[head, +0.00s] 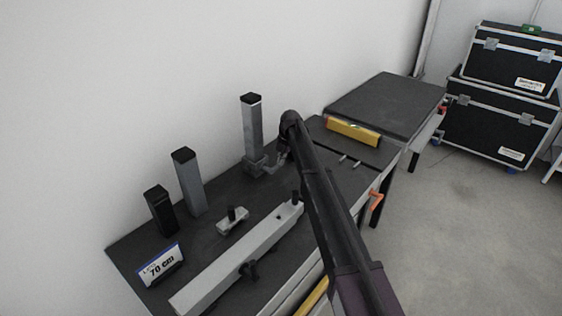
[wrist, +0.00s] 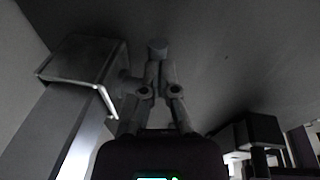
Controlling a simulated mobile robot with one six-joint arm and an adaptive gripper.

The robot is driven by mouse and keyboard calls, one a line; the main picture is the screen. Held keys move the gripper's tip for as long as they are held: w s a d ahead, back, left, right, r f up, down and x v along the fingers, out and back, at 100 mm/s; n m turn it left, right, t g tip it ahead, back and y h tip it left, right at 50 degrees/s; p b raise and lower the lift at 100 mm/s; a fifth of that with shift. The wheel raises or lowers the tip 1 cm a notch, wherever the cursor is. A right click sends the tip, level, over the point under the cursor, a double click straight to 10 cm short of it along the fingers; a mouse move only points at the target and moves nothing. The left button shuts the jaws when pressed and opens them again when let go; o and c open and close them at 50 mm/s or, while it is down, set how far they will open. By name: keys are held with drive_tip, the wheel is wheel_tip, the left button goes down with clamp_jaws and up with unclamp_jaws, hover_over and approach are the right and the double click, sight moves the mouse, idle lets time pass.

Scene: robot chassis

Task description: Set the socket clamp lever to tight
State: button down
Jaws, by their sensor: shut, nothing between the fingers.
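A grey socket (head: 254,167) holds a tall upright grey post (head: 251,125) with a black cap, at the back of the dark bench. In the wrist view the socket (wrist: 85,58) is close on the left, with the post (wrist: 62,135) running from it. My gripper (head: 281,158) is beside the socket, on its right. In the wrist view its fingers (wrist: 158,72) are together with nothing between them. A short round grey piece (wrist: 157,47) shows at the fingertips; it may be the clamp lever's end. The lever is mostly hidden behind the fingers, and its setting cannot be told.
Two shorter dark posts (head: 188,182) (head: 160,210), a small clamp block (head: 232,220), a long grey bar (head: 235,262) and a "70 cm" sign (head: 161,266) occupy the bench. A yellow level (head: 353,132) lies behind my arm. Black cases (head: 500,115) stand at far right.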

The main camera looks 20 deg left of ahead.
drive_tip(key=shift+r, duration=0.15)
drive_tip(key=w+d+r+p, duration=0.4)
drive_tip(key=w+r+p, duration=0.1)
drive_tip(key=r+p, duration=0.5)
drive_tip(key=shift+w+r+p, duration=0.35)
drive_tip(key=shift+p, duration=0.15)
drive_tip(key=shift+d, duration=0.15)
idle(0.5)
drive_tip(key=s+d+m, duration=0.5)
drive_tip(key=d, duration=0.4)
drive_tip(key=s+d+m, duration=0.6)
drive_tip(key=d, duration=0.4)
drive_tip(key=s+d+m, duration=0.5)
drive_tip(key=d, duration=0.4)
drive_tip(key=s+d+m+h, duration=0.2)
drive_tip(key=s+d+m, duration=1.5)
drive_tip(key=s, duration=0.5)
drive_tip(key=shift+s+d+f+m+t, duration=0.15)
drive_tip(key=shift+s+d+m+t, duration=0.2)
drive_tip(key=shift+d, duration=0.9)
